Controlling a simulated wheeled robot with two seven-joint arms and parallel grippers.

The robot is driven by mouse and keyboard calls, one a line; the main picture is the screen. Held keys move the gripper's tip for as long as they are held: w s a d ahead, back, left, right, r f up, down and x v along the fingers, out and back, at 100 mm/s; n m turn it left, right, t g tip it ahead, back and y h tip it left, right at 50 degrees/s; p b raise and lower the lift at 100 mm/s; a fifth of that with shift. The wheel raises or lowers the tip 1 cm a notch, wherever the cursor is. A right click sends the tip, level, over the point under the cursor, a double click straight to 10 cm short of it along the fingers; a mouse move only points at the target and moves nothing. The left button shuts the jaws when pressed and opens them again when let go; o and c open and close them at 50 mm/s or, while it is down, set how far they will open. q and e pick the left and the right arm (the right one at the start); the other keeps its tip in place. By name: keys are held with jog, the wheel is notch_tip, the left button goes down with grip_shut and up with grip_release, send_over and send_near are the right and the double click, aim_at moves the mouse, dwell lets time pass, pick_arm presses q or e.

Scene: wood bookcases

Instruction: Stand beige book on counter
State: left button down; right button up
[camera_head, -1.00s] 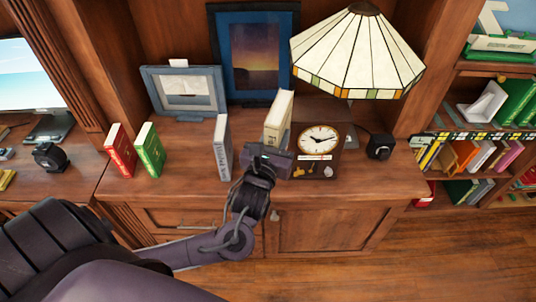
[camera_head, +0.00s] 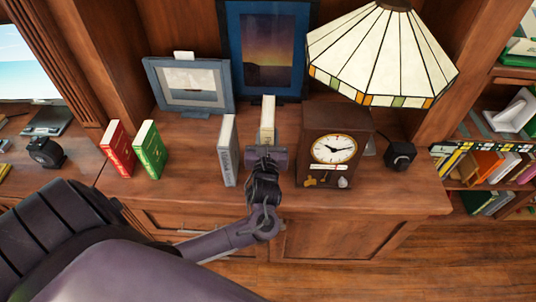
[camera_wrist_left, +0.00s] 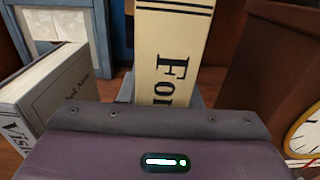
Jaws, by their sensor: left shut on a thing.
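The beige book (camera_head: 267,117) stands upright over the counter (camera_head: 190,190), between a grey book and the clock. My left gripper (camera_head: 265,152) is shut on the beige book from the front. In the left wrist view the beige book (camera_wrist_left: 172,60) rises beyond the gripper body with its lettered spine facing me. The fingers are mostly hidden there. The book's lower end is hidden behind the gripper, so I cannot tell whether it touches the counter. My right gripper is not in view.
The grey book (camera_head: 228,150) stands close on the left and the clock (camera_head: 333,145) on the right. Red (camera_head: 117,149) and green (camera_head: 149,149) books stand further left. Picture frames (camera_head: 190,85) and a lamp (camera_head: 380,55) are behind. The counter's front is clear between green and grey books.

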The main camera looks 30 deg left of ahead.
pick_arm(q)
notch_tip(320, 180, down, 3)
jog(key=shift+r, duration=0.2)
jog(key=shift+f, duration=0.55)
notch_tip(320, 180, down, 3)
jog(key=shift+b, duration=0.3)
jog(key=shift+f, duration=0.15)
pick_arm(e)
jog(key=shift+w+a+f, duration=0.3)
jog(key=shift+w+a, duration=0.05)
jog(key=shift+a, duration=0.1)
pick_arm(q)
jog(key=c, duration=1.5)
grip_release()
jog(key=shift+f, duration=0.2)
jog(key=o, duration=0.5)
jog(key=shift+c, duration=0.2)
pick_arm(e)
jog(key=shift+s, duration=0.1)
